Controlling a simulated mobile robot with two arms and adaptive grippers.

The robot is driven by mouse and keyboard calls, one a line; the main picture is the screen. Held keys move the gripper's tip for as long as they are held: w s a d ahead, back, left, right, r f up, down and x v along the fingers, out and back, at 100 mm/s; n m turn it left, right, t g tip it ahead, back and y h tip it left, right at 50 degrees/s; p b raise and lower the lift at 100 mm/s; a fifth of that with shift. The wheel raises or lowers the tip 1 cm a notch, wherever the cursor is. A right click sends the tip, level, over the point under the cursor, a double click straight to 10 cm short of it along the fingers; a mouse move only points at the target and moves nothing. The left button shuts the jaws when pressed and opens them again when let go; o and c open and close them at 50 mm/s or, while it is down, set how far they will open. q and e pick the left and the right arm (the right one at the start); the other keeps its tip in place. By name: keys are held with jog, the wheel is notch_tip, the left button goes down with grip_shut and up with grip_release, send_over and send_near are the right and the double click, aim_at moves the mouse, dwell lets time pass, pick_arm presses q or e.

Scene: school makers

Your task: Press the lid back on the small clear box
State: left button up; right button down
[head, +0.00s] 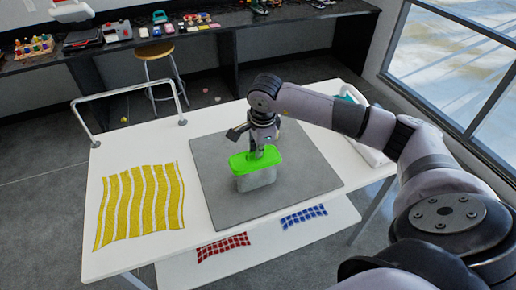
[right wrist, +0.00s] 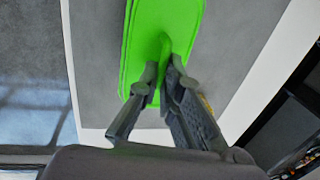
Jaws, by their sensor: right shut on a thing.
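The small clear box (head: 257,180) stands upright on the grey mat in the middle of the white table. The bright green lid (head: 240,162) is at the top of the box; I cannot tell whether it is seated or only resting there. My right gripper (head: 257,152) points down over the lid and is shut on its raised middle part. In the right wrist view the lid (right wrist: 150,40) lies under the two fingers (right wrist: 160,85), which close on its green grip. The box walls are hidden there by the lid. My left gripper is not in view.
The grey mat (head: 215,180) has free room around the box. A yellow striped cloth (head: 140,205) lies at the left; red (head: 223,246) and blue (head: 303,217) patterned pieces lie in front. A metal rail (head: 130,95) stands at the back left edge.

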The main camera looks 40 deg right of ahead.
jog(key=shift+f+b, duration=0.5)
jog(key=shift+f, duration=0.1)
dwell(0.4)
dwell(0.3)
jog(key=c, duration=1.7)
grip_release()
jog(key=r, duration=0.4)
jog(key=s+r, duration=0.1)
jog(key=r, duration=0.3)
jog(key=s+r, duration=0.1)
jog(key=r, duration=0.2)
jog(key=shift+s+a+r, duration=0.15)
jog(key=shift+a+r, duration=0.1)
jog(key=shift+r, duration=0.15)
